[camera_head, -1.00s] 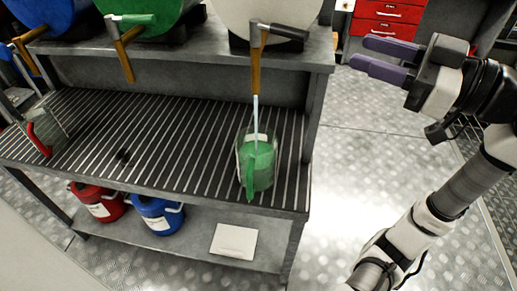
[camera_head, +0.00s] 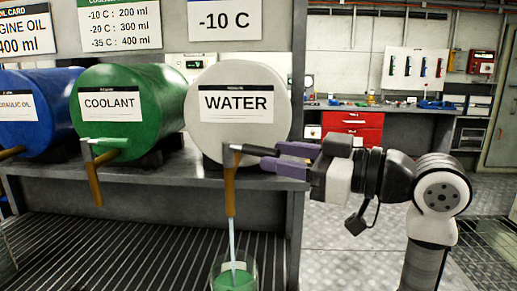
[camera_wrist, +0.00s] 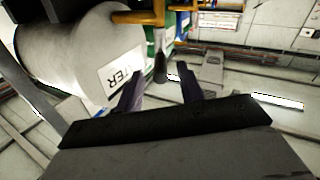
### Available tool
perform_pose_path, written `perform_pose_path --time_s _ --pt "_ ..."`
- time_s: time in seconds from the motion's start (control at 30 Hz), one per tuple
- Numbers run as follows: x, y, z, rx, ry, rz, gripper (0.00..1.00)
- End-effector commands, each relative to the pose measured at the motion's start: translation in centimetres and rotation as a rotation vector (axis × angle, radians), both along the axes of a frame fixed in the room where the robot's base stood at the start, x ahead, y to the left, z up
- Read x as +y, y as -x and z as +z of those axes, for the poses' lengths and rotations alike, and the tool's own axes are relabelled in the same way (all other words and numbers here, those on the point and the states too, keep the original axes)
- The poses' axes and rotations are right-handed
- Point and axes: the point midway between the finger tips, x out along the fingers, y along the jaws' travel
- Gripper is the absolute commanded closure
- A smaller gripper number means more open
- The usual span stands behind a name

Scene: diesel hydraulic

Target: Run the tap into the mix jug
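The white WATER drum (camera_head: 240,75) sits on the rack's upper shelf. Its brown tap (camera_head: 229,190) has a dark lever (camera_head: 255,150) sticking out to the right, and a pale stream (camera_head: 231,240) runs from the spout. The stream falls into the clear jug (camera_head: 250,270), which holds green liquid; its lower part is cut off in the head view. My gripper (camera_head: 271,157) is open at the lever's right end. In the wrist view the dark lever (camera_wrist: 160,62) lies between and just beyond my two open fingers (camera_wrist: 161,82), with gaps on both sides.
A green COOLANT drum (camera_head: 130,105) and a blue hydraulic oil drum (camera_head: 35,105) stand to the left, each with its own tap. The slatted lower shelf (camera_head: 110,255) carries the jug. A red drawer cabinet (camera_head: 352,130) stands behind. The floor at right is clear.

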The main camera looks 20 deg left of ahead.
Motion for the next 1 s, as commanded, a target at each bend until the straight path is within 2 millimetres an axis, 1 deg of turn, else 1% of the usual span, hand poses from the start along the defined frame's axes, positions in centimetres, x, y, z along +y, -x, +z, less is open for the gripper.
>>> perform_pose_path --time_s 0.03,0.1,0.2,0.3,0.43,0.67,0.97,1.0 --pt "1.0 -0.1 0.1 0.001 -0.001 0.003 0.62" --pt "2.2 -0.2 0.1 0.0 0.001 0.003 0.62" --pt "3.5 -0.5 0.1 0.0 -0.001 0.002 0.62" --pt "4.3 -0.6 0.1 0.0 -0.001 0.0 0.62" --pt "4.8 -0.6 0.0 0.0 0.0 0.0 0.62" --pt "4.8 -0.7 0.0 0.0 -0.001 0.0 0.62" --pt "4.8 -0.7 0.0 0.0 -0.001 0.0 1.0" --pt "4.8 -0.7 0.0 0.0 -0.001 0.0 1.0"
